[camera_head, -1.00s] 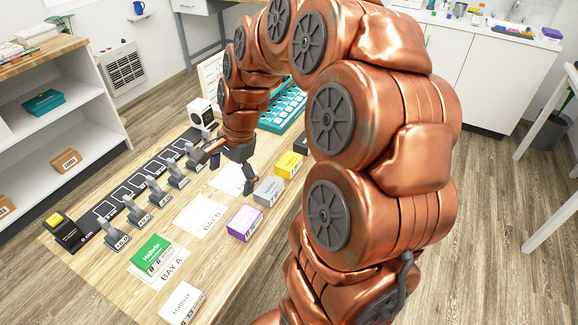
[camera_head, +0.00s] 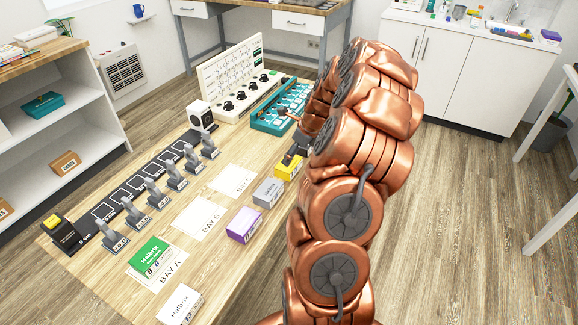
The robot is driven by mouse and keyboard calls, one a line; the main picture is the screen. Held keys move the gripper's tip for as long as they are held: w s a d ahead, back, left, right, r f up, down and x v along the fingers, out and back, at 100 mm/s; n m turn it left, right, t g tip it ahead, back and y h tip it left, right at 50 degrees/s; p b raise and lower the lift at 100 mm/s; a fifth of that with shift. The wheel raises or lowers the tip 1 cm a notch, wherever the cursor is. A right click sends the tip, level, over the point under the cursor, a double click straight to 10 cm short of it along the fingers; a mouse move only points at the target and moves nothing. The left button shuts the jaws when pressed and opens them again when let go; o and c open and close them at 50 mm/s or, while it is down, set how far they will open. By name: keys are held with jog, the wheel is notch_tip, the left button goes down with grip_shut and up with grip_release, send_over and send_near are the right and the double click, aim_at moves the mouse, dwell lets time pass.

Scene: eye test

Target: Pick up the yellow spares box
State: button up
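The yellow spares box (camera_head: 283,171) sits on the wooden table (camera_head: 212,260), just behind the grey box and beside my arm. Its right part is hidden behind my copper arm. My gripper (camera_head: 294,152) is dark and small in the view, just above and behind the yellow box. I cannot tell whether it touches the box. Its fingers are partly hidden by the arm, and their opening does not show clearly.
A grey box (camera_head: 268,191), a purple box (camera_head: 244,225) and a white box (camera_head: 180,304) line the table's near side. A green box (camera_head: 150,255) lies on the Bay A sheet. The Bay B (camera_head: 203,219) and Bay C (camera_head: 233,181) sheets are bare. A teal tray (camera_head: 262,125) stands behind.

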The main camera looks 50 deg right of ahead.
aim_at(289, 167)
jog(key=shift+p+x, duration=0.8)
jog(key=shift+x, duration=2.05)
jog(key=c, duration=0.9)
jog(key=shift+o, duration=0.2)
